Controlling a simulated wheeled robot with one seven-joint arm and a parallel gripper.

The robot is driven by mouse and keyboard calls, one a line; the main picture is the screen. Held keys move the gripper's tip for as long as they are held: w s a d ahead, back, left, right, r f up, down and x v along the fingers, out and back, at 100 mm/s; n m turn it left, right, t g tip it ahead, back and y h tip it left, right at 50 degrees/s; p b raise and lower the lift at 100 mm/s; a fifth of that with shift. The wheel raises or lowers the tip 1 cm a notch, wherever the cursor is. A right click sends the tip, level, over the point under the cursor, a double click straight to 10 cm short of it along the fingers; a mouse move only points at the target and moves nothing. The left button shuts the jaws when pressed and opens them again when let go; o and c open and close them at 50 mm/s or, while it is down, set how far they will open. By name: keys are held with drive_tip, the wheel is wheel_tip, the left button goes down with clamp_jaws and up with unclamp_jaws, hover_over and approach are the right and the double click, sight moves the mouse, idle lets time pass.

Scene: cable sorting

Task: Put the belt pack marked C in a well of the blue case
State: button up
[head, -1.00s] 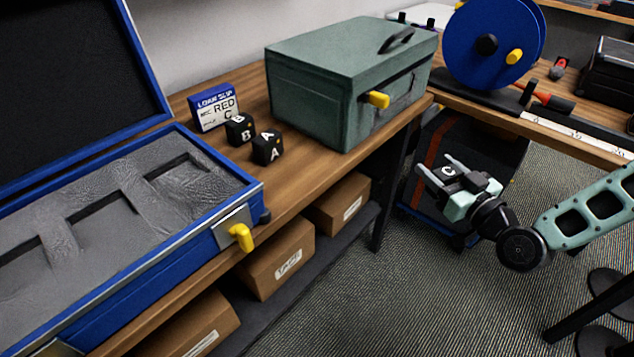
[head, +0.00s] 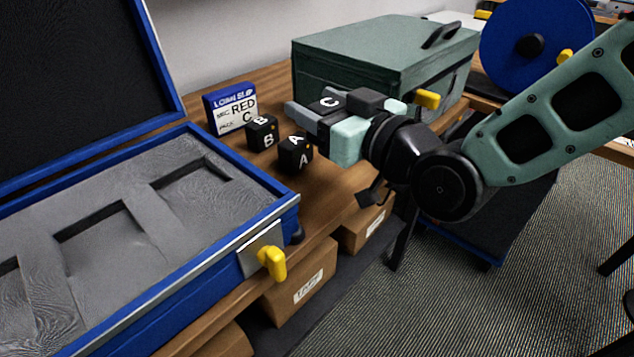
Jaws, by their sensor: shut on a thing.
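My gripper (head: 307,112) is shut on the black belt pack marked C (head: 328,103), above the wooden bench and in front of the green box. The letter C faces up between the fingers. The blue case (head: 285,210) stands open at the left, its lid tipped back. Its grey foam (head: 135,187) has several dark wells, such as one well (head: 190,180) at the back right and another (head: 95,232) nearer the middle. The wells in view look empty. The gripper is to the right of the case, apart from it.
Belt packs B (head: 262,133) and A (head: 295,153) sit on the bench between case and gripper. The green box (head: 375,55) is behind my gripper. A yellow latch (head: 272,262) juts from the case front.

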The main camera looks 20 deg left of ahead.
drive_tip(key=shift+f+b, duration=0.95)
drive_tip(key=shift+f, duration=3.85)
drive_tip(key=shift+f, duration=0.15)
drive_tip(key=o, duration=1.1)
drive_tip(key=shift+c, duration=0.2)
drive_tip(key=shift+d, duration=0.1)
drive_tip(key=p+v, duration=1.4)
drive_tip(key=v, duration=0.3)
drive_tip(key=shift+s, duration=0.15)
